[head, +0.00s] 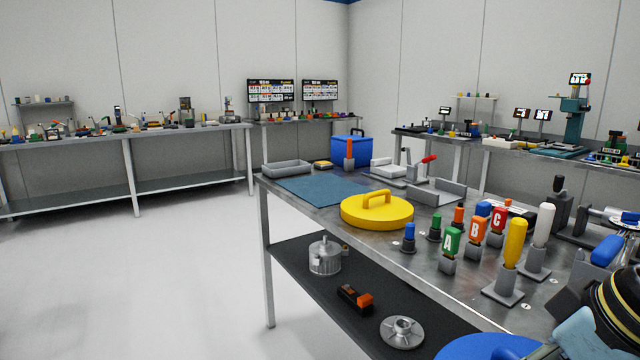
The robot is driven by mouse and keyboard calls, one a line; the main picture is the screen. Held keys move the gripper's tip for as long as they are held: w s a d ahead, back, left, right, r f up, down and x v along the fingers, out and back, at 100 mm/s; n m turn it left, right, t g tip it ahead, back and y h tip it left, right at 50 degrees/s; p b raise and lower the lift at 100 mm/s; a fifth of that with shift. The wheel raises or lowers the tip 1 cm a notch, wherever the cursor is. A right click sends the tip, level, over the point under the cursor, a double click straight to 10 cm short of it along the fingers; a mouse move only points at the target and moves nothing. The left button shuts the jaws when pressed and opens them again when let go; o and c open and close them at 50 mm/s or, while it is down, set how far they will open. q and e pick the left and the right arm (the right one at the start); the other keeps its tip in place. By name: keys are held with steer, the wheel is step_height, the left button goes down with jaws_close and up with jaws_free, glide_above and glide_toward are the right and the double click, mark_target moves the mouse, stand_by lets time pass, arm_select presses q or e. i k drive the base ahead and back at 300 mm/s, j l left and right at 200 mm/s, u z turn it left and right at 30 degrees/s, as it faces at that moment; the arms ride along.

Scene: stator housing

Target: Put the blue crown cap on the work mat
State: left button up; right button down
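The work mat is a flat teal-blue sheet (312,190) on the left part of the metal bench, and the part of it that shows is bare. I cannot tell for sure which blue piece is the blue crown cap. A small blue-topped piece on a dark base (409,232) stands upright near the front edge of the bench. A blue rounded part (606,250) lies at the right, and a blue disc (485,348) is cut off by the bottom edge. Neither of my grippers can be made out.
A yellow round lid with a handle (377,212) lies beside the mat. A grey tray (287,168) and a blue box (350,148) are behind. Lettered tags and handled tools crowd the right side. The lower shelf (375,290) holds metal parts. The floor at left is clear.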

mark_target(329, 189)
steer(key=i+j+u, duration=0.25)
steer(key=i+j, duration=0.5)
steer(key=i+j+u, duration=0.2)
steer(key=i+j, duration=0.45)
steer(key=i, duration=0.2)
